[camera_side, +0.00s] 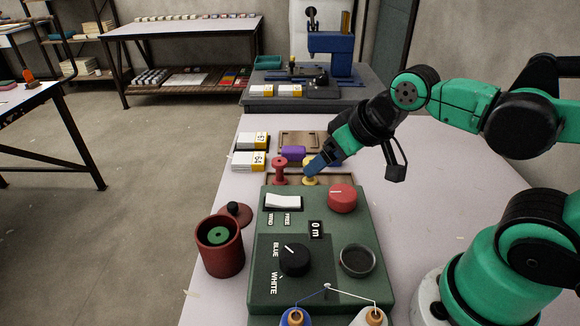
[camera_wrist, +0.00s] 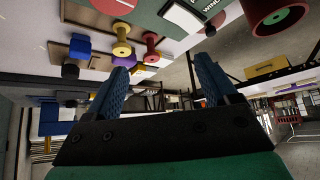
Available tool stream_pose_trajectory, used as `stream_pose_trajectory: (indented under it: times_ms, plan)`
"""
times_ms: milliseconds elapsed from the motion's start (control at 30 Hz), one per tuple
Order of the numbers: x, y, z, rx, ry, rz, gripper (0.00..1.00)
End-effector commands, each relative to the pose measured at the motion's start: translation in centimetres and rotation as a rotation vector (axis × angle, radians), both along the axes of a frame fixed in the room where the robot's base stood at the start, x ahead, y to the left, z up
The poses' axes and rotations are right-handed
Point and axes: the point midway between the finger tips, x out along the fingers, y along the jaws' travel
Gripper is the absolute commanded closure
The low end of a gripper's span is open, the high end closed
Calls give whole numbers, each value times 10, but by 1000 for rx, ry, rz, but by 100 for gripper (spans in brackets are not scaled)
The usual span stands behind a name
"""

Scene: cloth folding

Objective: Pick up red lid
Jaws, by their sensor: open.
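The red lid (camera_side: 236,213) with its black knob lies on the table beside the red pot (camera_side: 220,252), at the pot's back right. The pot is open and has a green disc (camera_side: 218,236) inside. In the wrist view the pot (camera_wrist: 290,18) is cut off at the top right; a small dark knob beside it may be the lid's. My gripper (camera_side: 318,163) is well to the right of and behind the lid, near the yellow spool (camera_side: 310,172). In the wrist view its blue fingers (camera_wrist: 160,65) are apart with nothing held between them.
A green control box (camera_side: 377,285) with knobs and a switch stands right of the pot. A red spool (camera_side: 280,171) and a purple block (camera_side: 293,154) stand behind it. White boxes (camera_side: 247,161) and a blue machine (camera_side: 331,43) are farther back. Bare table lies at the right.

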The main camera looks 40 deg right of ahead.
Motion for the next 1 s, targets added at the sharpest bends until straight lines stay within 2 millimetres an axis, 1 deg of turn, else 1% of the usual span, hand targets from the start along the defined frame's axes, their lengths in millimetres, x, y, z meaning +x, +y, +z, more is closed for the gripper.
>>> stream_pose_trajectory:
  times_ms: [33, 67, 100, 400, 533, 667, 767, 867, 1000]
  plan:
    - [0, 0, 0, 0, 0, 0, 20]
    - [0, 0, 0, 0, 0, 0, 26]
    - [0, 0, 0, 0, 0, 0, 35]
    - [1, 0, 0, 1, 2, 1, 35]
    - [8, 4, 5, 7, 34, 5, 35]
    - [28, 14, 12, 21, 114, 10, 35]
    - [49, 25, 13, 30, 194, 14, 35]
    - [70, 37, 9, 35, 275, 15, 35]
    - [98, 56, -7, 33, 386, 15, 35]
